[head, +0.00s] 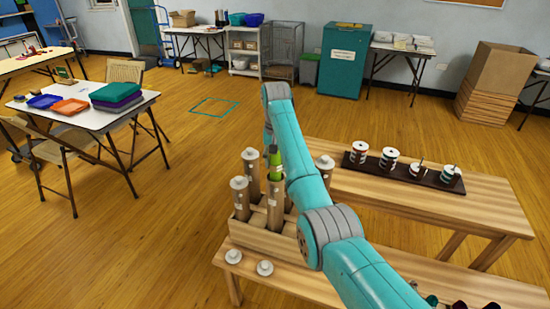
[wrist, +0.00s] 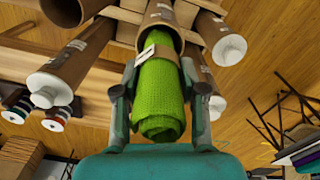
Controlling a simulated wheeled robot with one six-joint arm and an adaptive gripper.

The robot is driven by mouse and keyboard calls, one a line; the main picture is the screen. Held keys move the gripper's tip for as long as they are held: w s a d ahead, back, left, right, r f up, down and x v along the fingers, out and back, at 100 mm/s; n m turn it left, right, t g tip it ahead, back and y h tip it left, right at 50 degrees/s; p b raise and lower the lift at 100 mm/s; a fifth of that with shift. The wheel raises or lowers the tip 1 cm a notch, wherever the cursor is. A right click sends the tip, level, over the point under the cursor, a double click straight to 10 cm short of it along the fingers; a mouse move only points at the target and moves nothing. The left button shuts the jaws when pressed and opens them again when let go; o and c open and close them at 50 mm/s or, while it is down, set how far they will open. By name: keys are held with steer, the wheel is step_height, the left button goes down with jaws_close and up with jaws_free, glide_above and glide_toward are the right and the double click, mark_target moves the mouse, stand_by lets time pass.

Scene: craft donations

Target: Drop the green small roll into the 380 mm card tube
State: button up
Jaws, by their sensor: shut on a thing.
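My gripper (wrist: 159,70) is shut on the green roll (wrist: 162,98), a rolled green cloth with a pale band around it. In the wrist view the roll's far end is at the open mouth of a brown card tube (wrist: 142,32) and looks partly inside it. How deep it sits I cannot tell. In the head view the green roll (head: 275,168) is upright just above an uncapped tube (head: 275,207) in the wooden rack (head: 246,233). My arm hides part of the rack. The tube's size marking is unreadable.
Several tubes with white caps, such as one at the left (head: 241,197) and one behind (head: 251,168), stand close around. Two loose white caps (head: 265,268) lie on the bench. A dark tray (head: 408,174) with several spools is at the right.

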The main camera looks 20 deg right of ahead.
steer(key=o, duration=1.2)
